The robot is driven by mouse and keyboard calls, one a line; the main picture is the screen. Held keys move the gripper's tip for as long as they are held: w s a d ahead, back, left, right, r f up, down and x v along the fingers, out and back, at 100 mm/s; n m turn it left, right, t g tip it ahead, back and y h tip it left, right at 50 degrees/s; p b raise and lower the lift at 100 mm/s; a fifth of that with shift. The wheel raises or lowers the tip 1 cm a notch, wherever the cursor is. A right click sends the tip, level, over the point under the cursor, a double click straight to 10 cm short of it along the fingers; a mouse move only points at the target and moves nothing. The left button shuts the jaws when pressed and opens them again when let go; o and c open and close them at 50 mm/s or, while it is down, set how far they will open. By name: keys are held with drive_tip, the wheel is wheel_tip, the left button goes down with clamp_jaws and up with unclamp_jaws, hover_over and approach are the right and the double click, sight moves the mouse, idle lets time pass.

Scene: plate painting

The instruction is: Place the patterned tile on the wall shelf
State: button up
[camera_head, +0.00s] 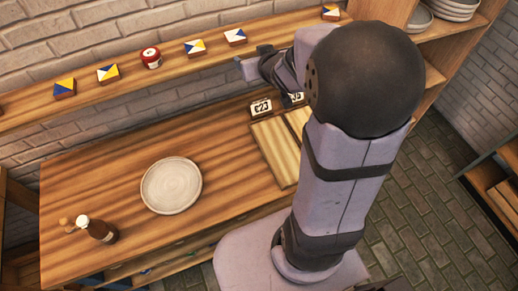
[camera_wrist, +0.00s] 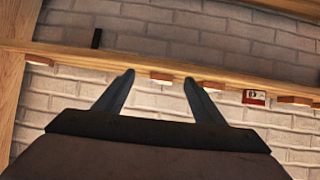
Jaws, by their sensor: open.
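Several patterned tiles rest on the wall shelf (camera_head: 130,88) in the head view. A blue and yellow tile (camera_head: 64,87) and a second one (camera_head: 107,73) are at the left. One more tile (camera_head: 330,13) is near the right end. My gripper (camera_head: 254,60) is open and appears empty beside the white and dark tile. In the upside-down wrist view, a tile (camera_wrist: 160,76) appears between the open fingertips (camera_wrist: 158,79); contact cannot be told.
A shelf unit with stacked bowls (camera_head: 453,8) stands at right. A stretch of wall shelf right of the white tile looks clear.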

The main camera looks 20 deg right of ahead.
drive_tip(key=s+a+f+g, duration=0.3)
drive_tip(key=s+f+g, duration=0.1)
drive_tip(key=s, duration=0.5)
drive_tip(key=s+a+f+g, duration=0.3)
drive_tip(key=s+f+g, duration=0.1)
drive_tip(key=s, duration=0.4)
drive_tip(key=s+a+f+g, duration=0.4)
drive_tip(key=s, duration=0.5)
drive_tip(key=shift+s+n+y, duration=0.3)
drive_tip(key=shift+s+y, duration=0.05)
drive_tip(key=shift+y, duration=0.05)
drive_tip(key=shift+f+b, duration=0.5)
